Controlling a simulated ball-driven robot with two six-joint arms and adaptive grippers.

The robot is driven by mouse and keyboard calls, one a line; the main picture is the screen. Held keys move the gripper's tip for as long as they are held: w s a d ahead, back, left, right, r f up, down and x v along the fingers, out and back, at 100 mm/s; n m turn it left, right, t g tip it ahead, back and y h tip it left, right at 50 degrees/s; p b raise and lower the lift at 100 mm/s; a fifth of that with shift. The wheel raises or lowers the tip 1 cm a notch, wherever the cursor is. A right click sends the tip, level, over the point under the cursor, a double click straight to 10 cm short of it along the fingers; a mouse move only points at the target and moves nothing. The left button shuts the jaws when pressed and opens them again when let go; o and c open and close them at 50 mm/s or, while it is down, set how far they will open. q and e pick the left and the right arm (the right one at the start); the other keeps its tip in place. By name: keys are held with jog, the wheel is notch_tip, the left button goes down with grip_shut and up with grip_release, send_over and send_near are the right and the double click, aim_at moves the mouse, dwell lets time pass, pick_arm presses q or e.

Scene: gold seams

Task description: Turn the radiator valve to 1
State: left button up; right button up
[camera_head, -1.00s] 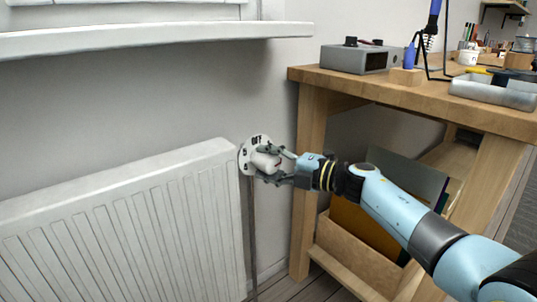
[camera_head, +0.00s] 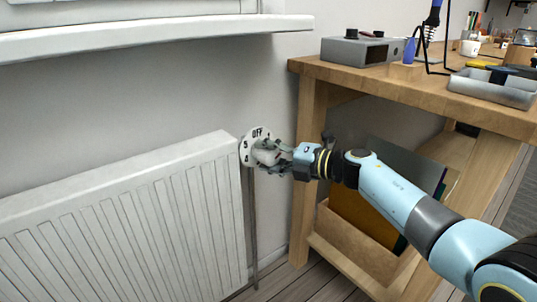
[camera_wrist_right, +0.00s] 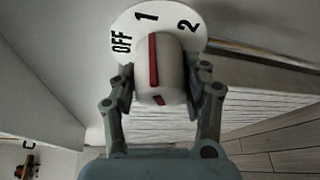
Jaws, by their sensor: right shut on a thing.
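The radiator valve has a white dial plate (camera_head: 257,132) at the right end of the radiator (camera_head: 130,215). The wrist view shows the plate (camera_wrist_right: 122,22) marked OFF, 1 and 2. The white valve knob (camera_wrist_right: 172,70) carries a red line that points up at about the 1. My right gripper (camera_wrist_right: 160,85) is shut on the knob, one finger on each side. In the head view, my right gripper (camera_head: 270,157) reaches the knob from the right and partly hides it. My left gripper is not in view.
A wooden workbench (camera_head: 410,88) stands to the right, with a grey box (camera_head: 362,50) and a metal tray (camera_head: 490,90) on top. A wooden bin (camera_head: 355,245) with folders is below it. A window sill (camera_head: 150,35) juts out above the radiator.

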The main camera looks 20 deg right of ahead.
jog(key=o, duration=1.2)
jog(key=shift+f, duration=0.1)
jog(key=shift+c, duration=0.2)
jog(key=v, duration=1.2)
